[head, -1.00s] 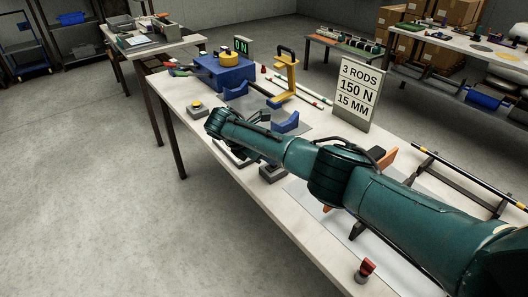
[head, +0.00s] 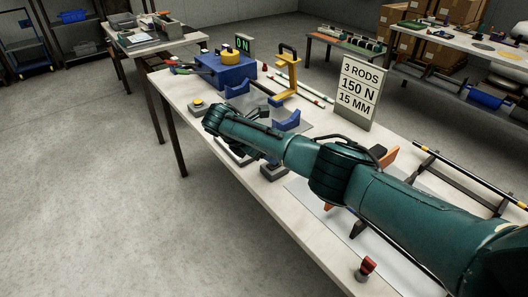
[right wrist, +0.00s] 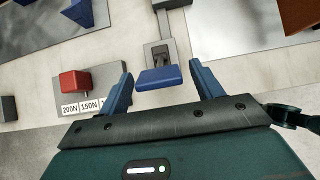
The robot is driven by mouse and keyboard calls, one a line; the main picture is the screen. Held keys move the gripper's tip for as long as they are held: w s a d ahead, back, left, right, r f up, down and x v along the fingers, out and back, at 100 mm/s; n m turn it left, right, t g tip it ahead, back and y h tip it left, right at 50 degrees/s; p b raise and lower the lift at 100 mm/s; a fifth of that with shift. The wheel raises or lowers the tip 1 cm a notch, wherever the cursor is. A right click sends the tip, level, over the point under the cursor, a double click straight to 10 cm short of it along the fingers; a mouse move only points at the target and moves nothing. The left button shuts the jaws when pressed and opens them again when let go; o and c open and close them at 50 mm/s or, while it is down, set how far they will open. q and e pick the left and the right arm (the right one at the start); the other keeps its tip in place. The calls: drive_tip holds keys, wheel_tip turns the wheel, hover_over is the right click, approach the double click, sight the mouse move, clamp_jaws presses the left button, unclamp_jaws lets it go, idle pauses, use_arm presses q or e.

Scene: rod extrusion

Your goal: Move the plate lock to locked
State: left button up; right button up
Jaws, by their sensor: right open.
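In the right wrist view a blue bar handle (right wrist: 158,78) sits at the near end of a grey slotted mount (right wrist: 160,53). It may be the plate lock, but no label on it shows. My right gripper (right wrist: 161,69) is open, with its two blue fingers on either side of the blue handle and a gap at each side. In the head view my right arm (head: 330,172) reaches over the table, and its hand hides the handle. My left gripper is not in view.
A red knob (right wrist: 75,82) with force labels stands left of the fingers. A blue press with a yellow top (head: 225,70), blue cradles (head: 286,121), a yellow clamp (head: 287,75) and a sign (head: 358,92) stand on the table. A red switch (head: 366,268) is near the front edge.

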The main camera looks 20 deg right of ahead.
drive_tip(key=v, duration=1.2)
drive_tip(key=shift+s+f, duration=0.1)
drive_tip(key=shift+f, duration=0.05)
drive_tip(key=s+a+f+m+t+y, duration=0.1)
drive_tip(key=s+a+f+m+y, duration=0.15)
drive_tip(key=s+f, duration=0.4)
drive_tip(key=s+a+f+m+y, duration=0.2)
drive_tip(key=s+a+f+y, duration=0.15)
drive_tip(key=f, duration=0.55)
drive_tip(key=s+a+f+m+t+y, duration=0.15)
drive_tip(key=s+a+f+y, duration=0.25)
drive_tip(key=f, duration=0.4)
drive_tip(key=s+d+r+m+t, duration=0.2)
drive_tip(key=s+d+m+t, duration=0.3)
drive_tip(key=s+d+m, duration=0.7)
drive_tip(key=s+p, duration=0.1)
drive_tip(key=s, duration=0.3)
drive_tip(key=shift+s+d+m+t+y, duration=0.3)
drive_tip(key=shift+d+m+t, duration=0.05)
drive_tip(key=shift+m, duration=0.05)
